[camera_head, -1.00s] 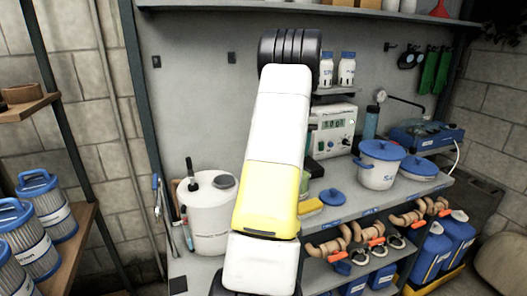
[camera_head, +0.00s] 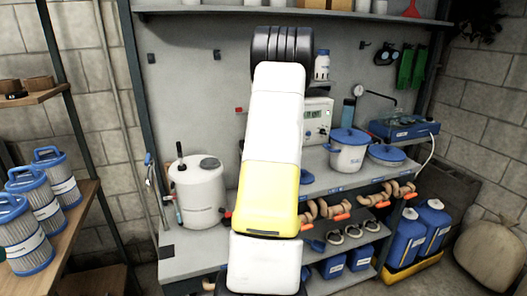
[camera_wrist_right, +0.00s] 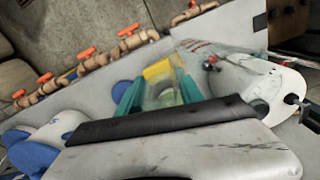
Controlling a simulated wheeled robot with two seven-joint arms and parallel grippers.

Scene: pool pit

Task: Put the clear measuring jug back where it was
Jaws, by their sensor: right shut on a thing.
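My right gripper (camera_wrist_right: 160,84) shows in the right wrist view, its teal fingers closed on a clear, see-through thing that looks like the measuring jug (camera_wrist_right: 165,97). Red marks show near it at its upper right. The jug's full outline is hard to make out against the bench behind it. In the head view my raised white and yellow arm covers the middle of the picture and hides the gripper and the jug. My left gripper is in neither view.
A grey workbench (camera_head: 185,262) carries a white sprayer tank (camera_head: 197,190), a white pot with blue lid (camera_head: 348,152) and a display unit (camera_head: 317,118). Pipe fittings (camera_head: 345,205) and blue canisters (camera_head: 408,240) sit lower. Filter cartridges (camera_head: 28,235) stand on a wooden shelf at left.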

